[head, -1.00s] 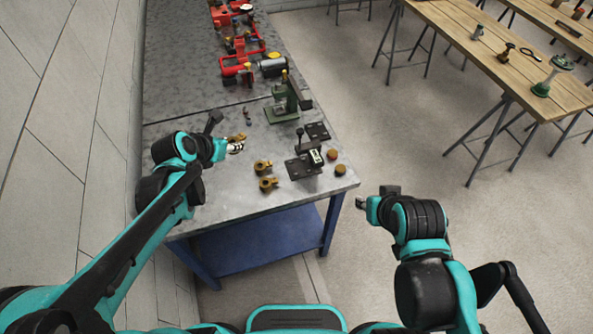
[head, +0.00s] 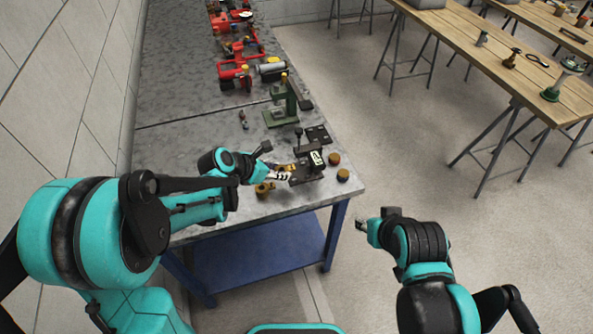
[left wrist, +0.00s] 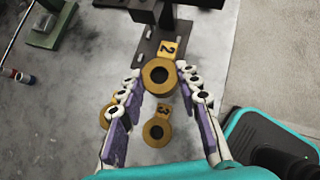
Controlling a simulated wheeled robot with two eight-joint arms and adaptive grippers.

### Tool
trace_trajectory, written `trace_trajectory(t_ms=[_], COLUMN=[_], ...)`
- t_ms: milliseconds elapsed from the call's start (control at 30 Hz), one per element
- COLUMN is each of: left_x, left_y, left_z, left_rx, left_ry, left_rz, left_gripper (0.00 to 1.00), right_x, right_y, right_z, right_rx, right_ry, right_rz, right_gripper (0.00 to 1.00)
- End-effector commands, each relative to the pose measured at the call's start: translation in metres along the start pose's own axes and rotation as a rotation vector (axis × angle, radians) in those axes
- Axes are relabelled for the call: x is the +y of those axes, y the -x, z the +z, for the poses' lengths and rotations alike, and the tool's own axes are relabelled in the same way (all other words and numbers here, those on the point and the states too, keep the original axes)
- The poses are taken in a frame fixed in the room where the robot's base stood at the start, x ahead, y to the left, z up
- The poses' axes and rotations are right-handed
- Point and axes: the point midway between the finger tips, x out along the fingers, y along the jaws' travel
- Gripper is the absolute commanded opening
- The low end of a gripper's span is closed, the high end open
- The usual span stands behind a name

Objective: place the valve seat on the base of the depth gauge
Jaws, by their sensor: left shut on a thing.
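My left gripper (head: 284,173) is shut on a brass valve seat (left wrist: 158,75), a ring with a tab marked 2, shown between the fingertips in the left wrist view. The depth gauge (head: 315,158) is a black stand with a small display, near the bench's front right. Its dark base plate (left wrist: 148,55) lies just beyond the held ring; whether they touch is unclear. A second valve seat, marked 3 (left wrist: 157,132), lies on the bench below the gripper. Another brass part (left wrist: 107,116) is partly hidden by the left finger. My right gripper (head: 361,225) is off the bench's right side; its jaws are unclear.
Two round brass pieces (head: 343,175) sit right of the gauge. A green press-like stand (head: 281,110) and a dark plate (head: 318,135) stand behind it. Red pump parts (head: 238,75) lie farther back. The bench's left part is clear.

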Motion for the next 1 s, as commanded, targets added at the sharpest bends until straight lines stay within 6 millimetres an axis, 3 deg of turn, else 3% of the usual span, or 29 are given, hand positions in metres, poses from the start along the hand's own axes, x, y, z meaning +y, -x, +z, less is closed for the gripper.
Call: trace_trajectory(t_ms=[100,367,600,1000], left_x=[0.0,0.0,0.0,0.0], left_y=[-0.025,-0.044,-0.083,-0.088], left_z=[0.007,0.014,0.02,0.018], left_rx=[-0.001,0.0,0.0,0.0], left_ry=[-0.001,0.001,0.001,0.003], left_rz=[-0.001,0.001,0.001,0.002], left_gripper=[0.0,0.0,0.0,0.0], right_x=[0.0,0.0,0.0,0.0], right_y=[-0.007,-0.01,-0.021,-0.024], right_z=[0.005,0.007,0.015,0.017], right_rx=[0.0,0.0,0.0,0.0], right_ry=[0.0,0.0,0.0,0.0], right_rz=[0.0,0.0,0.0,0.0], right_gripper=[0.4,0.4,0.4,0.4])
